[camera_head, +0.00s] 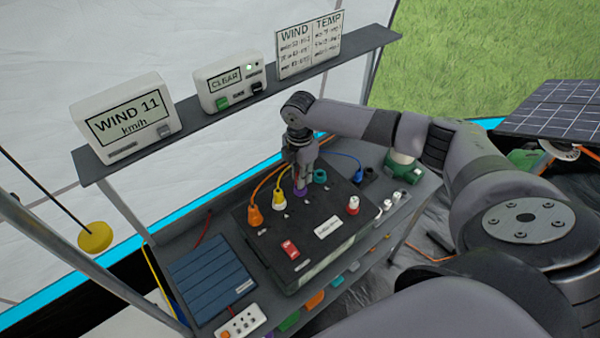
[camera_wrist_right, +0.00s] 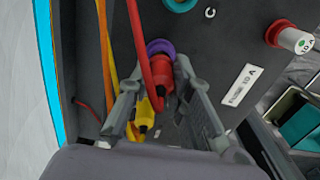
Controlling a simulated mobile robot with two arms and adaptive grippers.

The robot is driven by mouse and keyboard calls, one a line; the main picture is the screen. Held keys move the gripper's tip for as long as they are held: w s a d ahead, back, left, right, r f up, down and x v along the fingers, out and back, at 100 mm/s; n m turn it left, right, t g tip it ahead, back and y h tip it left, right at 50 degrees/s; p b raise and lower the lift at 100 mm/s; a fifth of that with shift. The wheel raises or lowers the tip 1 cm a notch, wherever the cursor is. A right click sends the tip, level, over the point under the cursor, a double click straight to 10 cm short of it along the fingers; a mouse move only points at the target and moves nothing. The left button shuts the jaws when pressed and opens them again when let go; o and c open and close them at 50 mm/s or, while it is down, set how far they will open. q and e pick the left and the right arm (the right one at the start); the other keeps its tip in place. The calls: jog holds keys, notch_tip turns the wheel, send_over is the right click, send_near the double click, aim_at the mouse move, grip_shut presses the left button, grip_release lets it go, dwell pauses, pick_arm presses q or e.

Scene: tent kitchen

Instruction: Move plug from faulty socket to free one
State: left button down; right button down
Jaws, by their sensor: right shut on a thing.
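A black power box (camera_head: 325,250) stands on the workbench with a row of coloured sockets. My right gripper (camera_head: 301,182) reaches down over the purple socket (camera_head: 299,193). In the wrist view my right gripper (camera_wrist_right: 157,78) is shut on a red plug (camera_wrist_right: 161,92) with a red cable, at the purple socket (camera_wrist_right: 160,46). I cannot tell whether the plug is fully seated. An orange plug (camera_head: 254,216) and a yellow plug (camera_head: 279,198) sit to the left. A teal socket (camera_head: 320,176) to the right looks empty. A blue plug (camera_head: 358,178) is further right. My left gripper is out of view.
A red-and-white knob (camera_head: 352,205) and a red switch (camera_head: 290,249) are on the box. A blue ribbed panel (camera_head: 212,280) and a white power strip (camera_head: 238,322) lie at the left. A shelf (camera_head: 240,104) with display units runs behind and above the bench.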

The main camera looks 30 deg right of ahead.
jog(key=shift+f+b, duration=0.3)
jog(key=shift+f, duration=0.65)
jog(key=c, duration=1.4)
grip_release()
jog(key=shift+o, duration=0.2)
notch_tip(320, 180, up, 12)
jog(key=shift+r, duration=0.1)
